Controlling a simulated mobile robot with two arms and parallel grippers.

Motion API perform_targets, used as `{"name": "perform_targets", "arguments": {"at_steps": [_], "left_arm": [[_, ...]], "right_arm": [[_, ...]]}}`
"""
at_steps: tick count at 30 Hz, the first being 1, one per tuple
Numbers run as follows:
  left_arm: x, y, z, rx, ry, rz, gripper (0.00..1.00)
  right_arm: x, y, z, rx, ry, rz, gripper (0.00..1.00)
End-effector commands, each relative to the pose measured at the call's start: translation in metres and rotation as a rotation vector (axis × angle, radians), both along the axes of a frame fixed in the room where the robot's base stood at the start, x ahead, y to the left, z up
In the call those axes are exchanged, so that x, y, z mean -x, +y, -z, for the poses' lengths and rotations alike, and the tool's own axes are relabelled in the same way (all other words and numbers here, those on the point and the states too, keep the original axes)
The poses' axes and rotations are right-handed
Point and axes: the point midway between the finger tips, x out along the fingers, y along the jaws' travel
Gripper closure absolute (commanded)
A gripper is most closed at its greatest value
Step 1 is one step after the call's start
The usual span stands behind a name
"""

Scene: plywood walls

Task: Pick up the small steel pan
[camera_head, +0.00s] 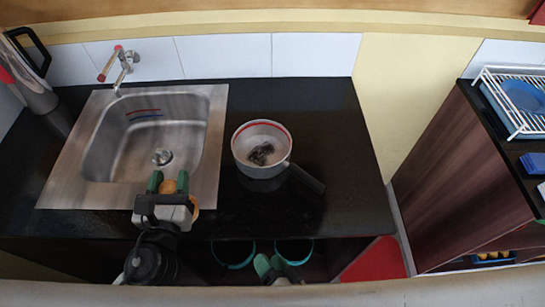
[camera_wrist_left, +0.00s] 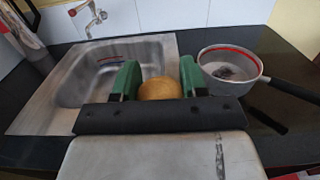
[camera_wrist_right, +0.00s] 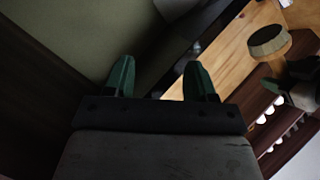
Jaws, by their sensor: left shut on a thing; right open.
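The small steel pan (camera_head: 246,146) stands on the black counter right of the sink, upright, with a red line inside its rim. Its dark handle points right and toward me. Something dark is in or reflected in its bottom. The pan also shows in the left wrist view (camera_wrist_left: 213,66). My left gripper (camera_head: 168,183) is at the sink's front edge, left of the pan and apart from it. It is shut on a round tan thing (camera_wrist_left: 160,89). My right gripper (camera_head: 271,266) is open and empty, low in front of the counter; its fingers show in the right wrist view (camera_wrist_right: 160,80).
The steel sink (camera_head: 60,180) with a tap (camera_head: 122,62) is on the left. A dish rack (camera_head: 510,95) is on a separate cabinet at right. Teal-rimmed containers (camera_head: 233,264) sit below the counter. Counter right of the pan is clear.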

Motion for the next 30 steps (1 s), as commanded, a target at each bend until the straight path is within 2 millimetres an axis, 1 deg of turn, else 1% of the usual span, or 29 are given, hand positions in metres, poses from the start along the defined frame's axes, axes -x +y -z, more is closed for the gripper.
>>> {"name": "perform_targets", "arguments": {"at_steps": [1,2,3,5,6,9,12,15,17,19,24,27,30], "left_arm": [[0.000,0.000,0.000,0.000,-0.001,0.000,0.81],[0.000,0.000,0.000,0.000,0.000,0.000,0.81],[0.000,0.000,0.000,0.000,0.000,0.000,0.81],[0.000,0.000,0.000,0.000,0.000,0.000,0.81],[0.000,0.000,0.000,0.000,0.000,0.000,0.81],[0.000,0.000,0.000,0.000,0.000,0.000,0.81],[0.000,0.000,0.000,0.000,0.000,0.000,0.81],[0.000,0.000,0.000,0.000,0.000,0.000,0.81],[0.000,0.000,0.000,0.000,0.000,0.000,0.81],[0.000,0.000,0.000,0.000,-0.001,0.000,0.81],[0.000,0.000,0.000,0.000,0.000,0.000,0.81],[0.000,0.000,0.000,0.000,-0.001,0.000,0.81],[0.000,0.000,0.000,0.000,-0.001,0.000,0.81]], "right_arm": [[-0.002,0.008,-0.027,-0.079,-0.036,0.012,0.44],[-0.003,0.012,-0.043,-0.129,-0.056,0.020,0.44],[-0.004,0.017,-0.064,-0.193,-0.080,0.029,0.44],[-0.021,-0.004,-0.082,-0.324,-0.099,0.138,0.44],[-0.029,-0.016,-0.095,-0.406,-0.113,0.197,0.44],[-0.035,-0.057,-0.095,-0.473,-0.140,0.352,0.44],[-0.038,-0.086,-0.096,-0.511,-0.166,0.461,0.44],[-0.038,-0.103,-0.097,-0.533,-0.183,0.526,0.44],[-0.041,-0.109,-0.097,-0.537,-0.190,0.547,0.44],[-0.049,-0.112,-0.098,-0.542,-0.194,0.559,0.44],[-0.080,-0.113,-0.101,-0.542,-0.196,0.560,0.44],[-0.095,-0.113,-0.102,-0.541,-0.194,0.558,0.44],[-0.104,-0.113,-0.102,-0.539,-0.193,0.557,0.44]]}}
